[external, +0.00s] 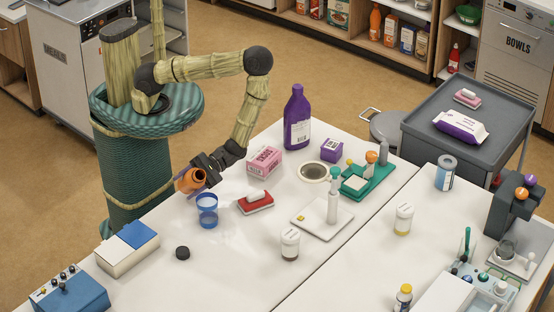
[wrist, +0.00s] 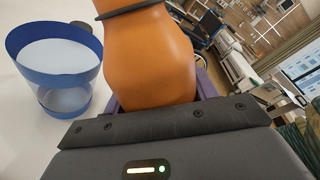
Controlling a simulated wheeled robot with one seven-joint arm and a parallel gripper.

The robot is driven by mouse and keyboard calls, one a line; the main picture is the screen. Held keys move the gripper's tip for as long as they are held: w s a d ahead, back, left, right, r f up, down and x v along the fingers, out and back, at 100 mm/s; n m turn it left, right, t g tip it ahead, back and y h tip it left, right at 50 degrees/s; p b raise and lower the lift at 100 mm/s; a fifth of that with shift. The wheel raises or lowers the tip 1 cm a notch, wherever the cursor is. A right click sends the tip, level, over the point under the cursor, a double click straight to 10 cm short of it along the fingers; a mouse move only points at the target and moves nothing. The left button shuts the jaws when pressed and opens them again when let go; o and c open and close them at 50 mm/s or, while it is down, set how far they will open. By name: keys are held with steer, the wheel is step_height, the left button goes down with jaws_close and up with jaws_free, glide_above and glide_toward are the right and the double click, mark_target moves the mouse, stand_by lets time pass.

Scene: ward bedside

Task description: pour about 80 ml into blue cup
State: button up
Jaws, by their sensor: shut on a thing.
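The blue cup (external: 207,212) stands upright on the white table. It is see-through with blue bands. In the wrist view the blue cup (wrist: 55,72) is at the left, beside the held thing; I cannot tell how much liquid is in it. My gripper (external: 200,172) is shut on an orange bottle (external: 188,181). The bottle is tilted, with its lower end in the picture close above and left of the cup. In the wrist view the orange bottle (wrist: 150,58) fills the middle between the jaws. Its mouth is not clearly seen.
A red and white item (external: 256,203) and a pink box (external: 264,162) are right of the cup. A black cap (external: 182,253) and a blue and white box (external: 127,248) are in front and left. A purple bottle (external: 297,118) stands at the back.

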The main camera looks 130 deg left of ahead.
steer(key=shift+s+r+n, duration=0.15)
steer(key=shift+r+n, duration=0.1)
steer(key=shift+n, duration=0.05)
steer(key=shift+s+a+f+n+g, duration=0.1)
steer(key=shift+s+f+n+g, duration=0.2)
steer(key=shift+f+n, duration=0.15)
steer(key=shift+s+a+r+n+y+p, duration=0.1)
steer(key=shift+s+n+y+p, duration=0.25)
steer(key=shift+n, duration=0.5)
steer(key=shift+s+a+r+n+g+p, duration=0.1)
steer(key=shift+r+n+g+p, duration=0.3)
steer(key=shift+r+n+p, duration=0.4)
steer(key=r+n+p, duration=0.1)
steer(key=p, duration=0.1)
steer(key=shift+w+r+g+y+p, duration=0.1)
steer(key=shift+w+g+y+p, duration=0.2)
steer(key=shift+w+y, duration=0.05)
steer(key=shift+w+n+g+p, duration=0.1)
steer(key=shift+n+g+p, duration=0.2)
steer(key=shift+n+p, duration=0.4)
steer(key=shift+r, duration=0.1)
steer(key=shift+s+r+p, duration=0.1)
steer(key=shift+s+p, duration=0.15)
steer(key=shift+p, duration=0.1)
